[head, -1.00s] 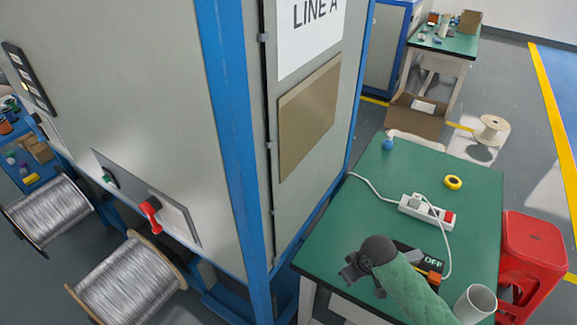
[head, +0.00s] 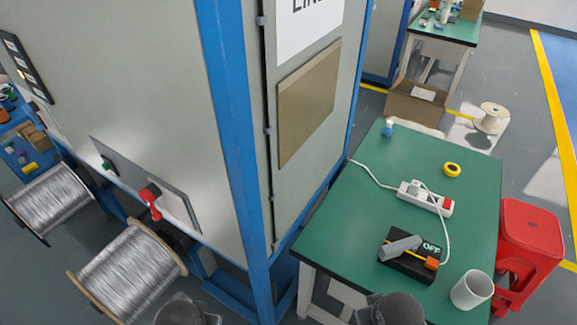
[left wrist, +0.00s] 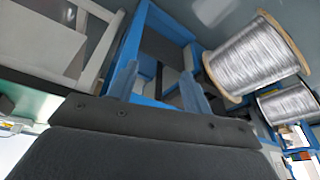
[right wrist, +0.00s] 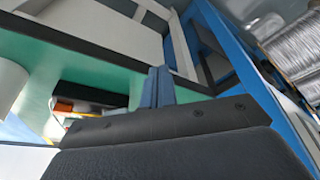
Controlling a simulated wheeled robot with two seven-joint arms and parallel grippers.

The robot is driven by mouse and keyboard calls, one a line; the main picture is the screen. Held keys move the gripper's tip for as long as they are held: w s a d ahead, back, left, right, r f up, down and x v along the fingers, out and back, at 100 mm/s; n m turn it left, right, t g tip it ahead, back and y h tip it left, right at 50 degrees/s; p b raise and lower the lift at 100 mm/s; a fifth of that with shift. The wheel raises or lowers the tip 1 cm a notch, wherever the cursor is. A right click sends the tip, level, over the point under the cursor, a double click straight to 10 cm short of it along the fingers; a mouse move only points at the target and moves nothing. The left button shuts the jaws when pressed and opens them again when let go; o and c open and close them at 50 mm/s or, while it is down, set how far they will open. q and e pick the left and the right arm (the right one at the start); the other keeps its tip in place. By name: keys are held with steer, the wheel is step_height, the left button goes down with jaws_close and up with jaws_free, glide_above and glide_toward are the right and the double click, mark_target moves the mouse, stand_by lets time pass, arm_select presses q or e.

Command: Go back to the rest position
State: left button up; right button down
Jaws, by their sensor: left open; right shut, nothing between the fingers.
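In the left wrist view my left gripper (left wrist: 160,82) is open, its two blue-grey fingers well apart with nothing between them. In the right wrist view my right gripper (right wrist: 157,84) is shut and empty, its fingers side by side. In the head view only dark rounded parts of my two arms show at the bottom edge, one left of centre and one in front of the green table (head: 345,235). The fingers do not show there. A black box marked OFF (head: 410,260), with a grey lever and an orange end, sits on the table, apart from my arms.
A white cup (head: 471,290), a power strip (head: 425,198) and yellow tape (head: 452,170) are on the table. A red stool (head: 530,240) stands right of it. The cabinet's blue post (head: 232,150) rises left of it. Wire spools (head: 130,272) stand at lower left.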

arm_select(q)
step_height(320, 180, down, 28)
steer(key=d+g+b, duration=0.1)
steer(key=d+b, duration=0.1)
steer(key=b, duration=0.1)
arm_select(e)
step_height(320, 180, down, 30)
steer(key=g, duration=0.1)
arm_select(q)
steer(key=s+f+b, duration=0.1)
steer(key=s+f, duration=0.2)
steer(key=f, duration=0.8)
steer(key=s+f+b, duration=0.1)
steer(key=s+f, duration=0.3)
steer(key=f, duration=0.7)
steer(key=shift+a+f+g, duration=0.15)
steer(key=shift+f+g, duration=0.2)
steer(key=shift+g, duration=0.05)
arm_select(e)
steer(key=s+f, duration=0.4)
steer(key=f, duration=0.7)
steer(key=s+f, duration=0.4)
steer(key=f, duration=0.8)
steer(key=shift+a+g, duration=0.35)
steer(key=shift+g, duration=0.05)
